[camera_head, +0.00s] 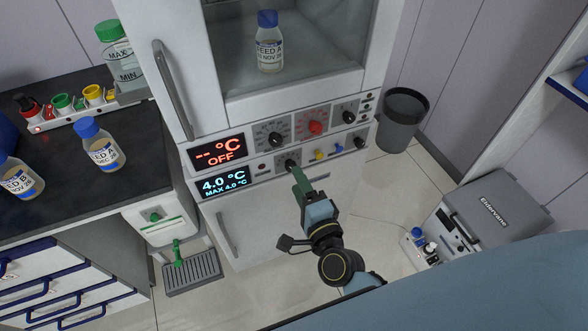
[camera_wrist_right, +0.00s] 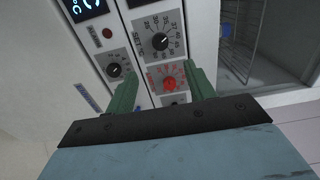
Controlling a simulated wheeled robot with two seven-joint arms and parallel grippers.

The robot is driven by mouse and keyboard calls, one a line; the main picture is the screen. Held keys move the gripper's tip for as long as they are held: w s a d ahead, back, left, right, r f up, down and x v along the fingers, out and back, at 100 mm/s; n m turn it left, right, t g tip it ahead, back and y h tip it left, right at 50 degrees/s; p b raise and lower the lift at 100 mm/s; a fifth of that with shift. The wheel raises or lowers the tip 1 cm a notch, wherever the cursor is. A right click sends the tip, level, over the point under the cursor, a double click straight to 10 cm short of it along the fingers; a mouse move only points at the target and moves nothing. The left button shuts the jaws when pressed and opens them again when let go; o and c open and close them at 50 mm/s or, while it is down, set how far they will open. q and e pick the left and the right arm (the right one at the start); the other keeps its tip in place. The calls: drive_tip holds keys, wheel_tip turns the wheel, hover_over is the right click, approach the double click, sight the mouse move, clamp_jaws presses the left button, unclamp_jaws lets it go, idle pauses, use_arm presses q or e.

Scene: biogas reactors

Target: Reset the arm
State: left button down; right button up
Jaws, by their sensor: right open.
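My right gripper (camera_head: 298,174) is in front of the cabinet's control panel, its green fingers just below a black knob (camera_head: 290,163) in the lower row. In the wrist view my right gripper (camera_wrist_right: 163,88) is open, with nothing between its fingers. A small black knob (camera_wrist_right: 114,70) shows beside the left finger there, and a large black knob (camera_wrist_right: 160,41) and a red knob (camera_wrist_right: 169,84) show beyond the fingers. I cannot tell whether a finger touches the panel. My left gripper is not in view.
A bottle (camera_head: 269,50) stands behind the cabinet's glass. A dark counter (camera_head: 60,195) with bottles is at left. A bin (camera_head: 401,120) and a grey box (camera_head: 495,210) are at right.

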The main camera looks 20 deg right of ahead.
drive_tip(key=s+f+n+g+y, duration=0.1)
drive_tip(key=s+f+n+g, duration=0.5)
drive_tip(key=f, duration=0.8)
drive_tip(key=s+f+n+g+y, duration=0.1)
drive_tip(key=s+f+n+g, duration=0.2)
drive_tip(key=s+f+n, duration=0.8)
drive_tip(key=s+d+f+n+g+h, duration=0.1)
drive_tip(key=s+d+f+g, duration=0.3)
drive_tip(key=s+f, duration=0.4)
drive_tip(key=s+d+f+n+g+h, duration=0.1)
drive_tip(key=s+d+f+g, duration=0.3)
drive_tip(key=s+f, duration=0.4)
drive_tip(key=s+d+n, duration=0.1)
drive_tip(key=s, duration=0.3)
drive_tip(key=shift+f+h, duration=0.3)
drive_tip(key=shift+f, duration=0.05)
drive_tip(key=shift+c, duration=0.4)
